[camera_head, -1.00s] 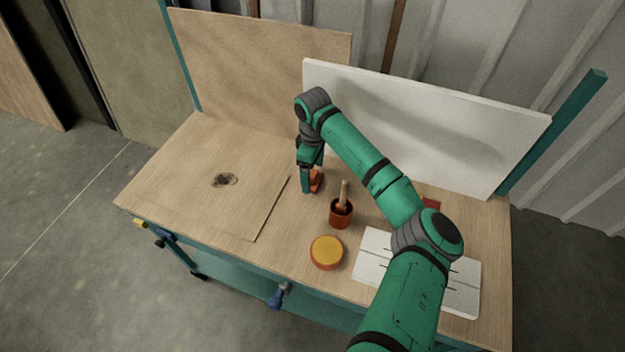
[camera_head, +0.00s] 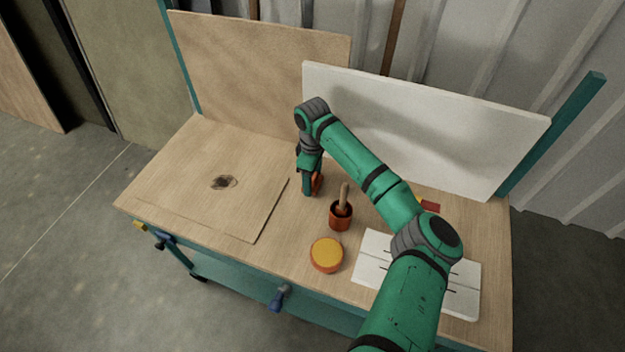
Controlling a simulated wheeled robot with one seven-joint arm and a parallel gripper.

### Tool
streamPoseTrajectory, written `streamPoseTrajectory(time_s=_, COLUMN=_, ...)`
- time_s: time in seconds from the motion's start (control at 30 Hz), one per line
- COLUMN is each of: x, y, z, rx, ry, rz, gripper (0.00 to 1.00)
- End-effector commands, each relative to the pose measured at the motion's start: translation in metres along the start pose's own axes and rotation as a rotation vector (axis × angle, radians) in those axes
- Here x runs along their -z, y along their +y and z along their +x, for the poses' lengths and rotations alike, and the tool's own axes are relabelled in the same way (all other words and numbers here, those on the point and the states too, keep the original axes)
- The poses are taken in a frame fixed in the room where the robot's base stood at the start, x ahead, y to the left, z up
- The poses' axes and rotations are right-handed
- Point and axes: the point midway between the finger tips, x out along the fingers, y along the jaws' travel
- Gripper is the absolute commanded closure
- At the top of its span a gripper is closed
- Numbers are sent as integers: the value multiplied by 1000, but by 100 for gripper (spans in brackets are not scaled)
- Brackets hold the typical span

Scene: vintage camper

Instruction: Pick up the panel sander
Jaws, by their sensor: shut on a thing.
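The panel sander, as far as I can tell, is the small orange-red thing (camera_head: 317,184) at the middle of the workbench, towards the upright boards. My gripper (camera_head: 310,188) points down there and is shut on it. The green fingers and wrist hide most of it, so its full shape does not show. I cannot tell whether it touches the bench top or hangs just above it.
On the workbench (camera_head: 281,270), a red pot (camera_head: 341,222) with a wooden-handled brush stands close to the right. An orange tin (camera_head: 326,254) is nearer the front. A white sheet (camera_head: 374,261) and a red block (camera_head: 431,207) lie right. A thin panel (camera_head: 190,209) lies left.

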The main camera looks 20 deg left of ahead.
Motion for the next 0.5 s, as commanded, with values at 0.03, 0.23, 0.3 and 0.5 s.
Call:
streamPoseTrajectory(time_s=0.03, x=0, y=0, z=-2, rx=-1, ry=1, rz=0, gripper=65)
streamPoseTrajectory(time_s=0.23, x=1, y=0, z=-20, rx=-1, ry=3, rz=-1, gripper=65)
streamPoseTrajectory(time_s=0.3, x=1, y=0, z=-32, rx=-1, ry=3, rz=-1, gripper=65)
streamPoseTrajectory(time_s=0.5, x=-4, y=-34, z=-71, rx=-3, ry=4, rz=-3, gripper=65)
